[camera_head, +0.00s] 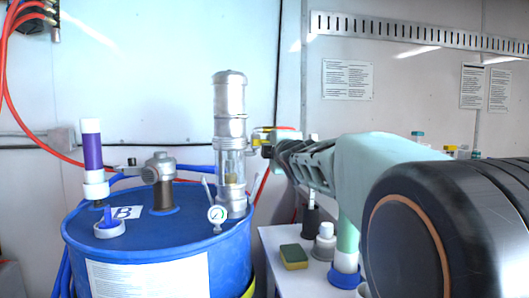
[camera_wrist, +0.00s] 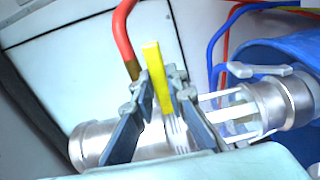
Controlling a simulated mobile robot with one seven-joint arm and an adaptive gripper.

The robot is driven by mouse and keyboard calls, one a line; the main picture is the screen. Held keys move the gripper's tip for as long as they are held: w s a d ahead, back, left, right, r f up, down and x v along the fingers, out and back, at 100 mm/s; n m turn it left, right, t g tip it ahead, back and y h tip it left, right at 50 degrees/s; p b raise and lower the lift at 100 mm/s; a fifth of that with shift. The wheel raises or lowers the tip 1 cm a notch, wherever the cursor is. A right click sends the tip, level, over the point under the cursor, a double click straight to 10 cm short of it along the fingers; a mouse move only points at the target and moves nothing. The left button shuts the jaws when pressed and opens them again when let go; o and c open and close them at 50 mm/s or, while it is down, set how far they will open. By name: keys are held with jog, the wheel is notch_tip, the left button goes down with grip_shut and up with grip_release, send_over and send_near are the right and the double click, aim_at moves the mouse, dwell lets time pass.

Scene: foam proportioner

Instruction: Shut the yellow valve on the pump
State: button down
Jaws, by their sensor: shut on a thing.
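The yellow valve handle (camera_wrist: 156,72) is a flat yellow bar in the wrist view, standing between the fingers of my gripper (camera_wrist: 160,84). My gripper is shut on it. In the head view my gripper (camera_head: 268,150) is at the right side of the silver pump (camera_head: 229,98), and a small bit of the yellow valve (camera_head: 257,137) shows just at the fingertips. The pump stands upright on the blue drum (camera_head: 150,240). In the wrist view the pump body (camera_wrist: 282,102) lies sideways behind the fingers. The valve's base is hidden by my gripper.
A red hose (camera_wrist: 122,35) joins close beside the valve. A purple-and-white tube (camera_head: 92,155) stands on the drum. A white table with a sponge (camera_head: 293,256) and bottles (camera_head: 324,242) lies below my arm.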

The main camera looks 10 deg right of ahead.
jog(key=shift+r+n, duration=0.15)
jog(key=shift+n, duration=0.15)
dwell(0.4)
jog(key=c, duration=2.2)
grip_release()
